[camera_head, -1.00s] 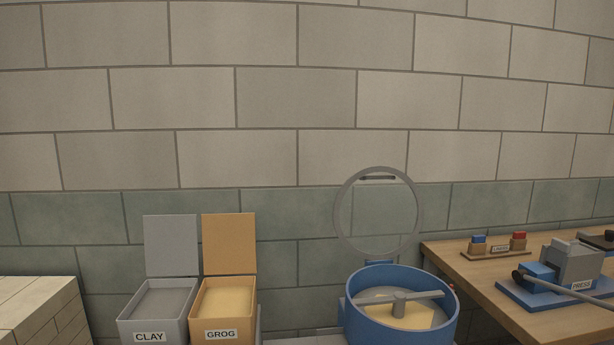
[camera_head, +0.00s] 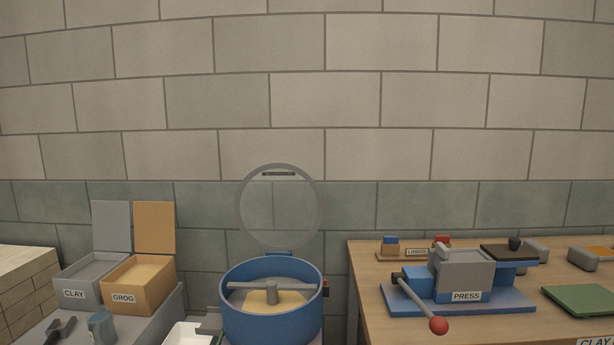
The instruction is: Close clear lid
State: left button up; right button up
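The clear lid (camera_head: 279,207) is a round see-through disc with a grey rim. It stands upright, open, at the back of the blue mixer drum (camera_head: 272,318). A dark handle bar (camera_head: 279,174) sits near the top of the lid. A hinge (camera_head: 279,253) joins it to the drum's back rim. Inside the drum are a grey mixing bar (camera_head: 271,290) and pale yellowish material. Neither of my grippers is in view.
A wooden table (camera_head: 365,300) at the right carries a press (camera_head: 462,275) with a red-knobbed lever (camera_head: 437,325). Open CLAY (camera_head: 74,293) and GROG (camera_head: 124,298) bins stand at the left, near a grey cup (camera_head: 102,327). A white tray (camera_head: 186,335) lies left of the drum.

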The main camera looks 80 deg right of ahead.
aim_at(238, 216)
jog(key=z, duration=1.55)
